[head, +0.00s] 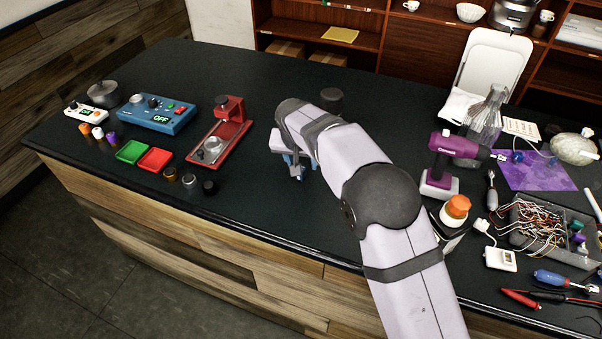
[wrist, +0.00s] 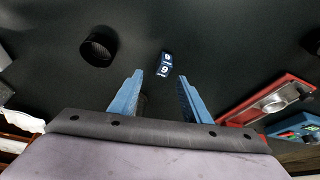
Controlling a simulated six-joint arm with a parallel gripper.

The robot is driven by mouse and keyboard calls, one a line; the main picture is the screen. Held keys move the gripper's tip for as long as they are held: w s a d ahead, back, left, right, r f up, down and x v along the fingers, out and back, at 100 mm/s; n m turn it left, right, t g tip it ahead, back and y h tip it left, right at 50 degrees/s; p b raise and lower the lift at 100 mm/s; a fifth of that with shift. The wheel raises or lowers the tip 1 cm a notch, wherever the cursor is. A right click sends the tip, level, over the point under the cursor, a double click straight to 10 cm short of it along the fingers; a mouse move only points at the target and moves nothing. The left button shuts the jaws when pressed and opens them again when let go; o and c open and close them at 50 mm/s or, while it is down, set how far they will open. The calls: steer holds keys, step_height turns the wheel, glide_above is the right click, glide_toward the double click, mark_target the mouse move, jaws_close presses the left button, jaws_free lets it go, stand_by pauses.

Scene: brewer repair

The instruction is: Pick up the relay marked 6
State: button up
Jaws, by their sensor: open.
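The relay marked 6 (wrist: 165,66) is a small dark blue block with white-bordered labels on two faces. It lies on the black counter in the wrist view, just beyond my fingertips and roughly in line with the gap between them. The characters look like a 6 and a 6 or 9. My gripper (wrist: 160,77) is open, with its blue fingers apart and nothing between them. In the head view my gripper (head: 296,170) points down over the counter. I cannot make out the relay there; my arm may hide it.
A black round cup-like thing (wrist: 98,46) stands left of the relay in the wrist view. A red machine (head: 218,135) stands left of my gripper in the head view. A purple drill (head: 452,155) and a parts box (head: 555,215) are to the right. Counter around the relay is clear.

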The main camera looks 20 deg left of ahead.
steer(key=shift+s+p+x, duration=0.2)
steer(key=shift+p+x, duration=0.55)
steer(key=shift+x, duration=0.25)
steer(key=shift+s+p+x, duration=0.15)
steer(key=shift+p+x, duration=0.6)
steer(key=shift+x, duration=0.25)
steer(key=shift+w+a+f, duration=0.1)
steer(key=shift+f, duration=0.25)
steer(key=shift+w+a+f, duration=0.15)
steer(key=shift+f, duration=0.2)
jaws_close()
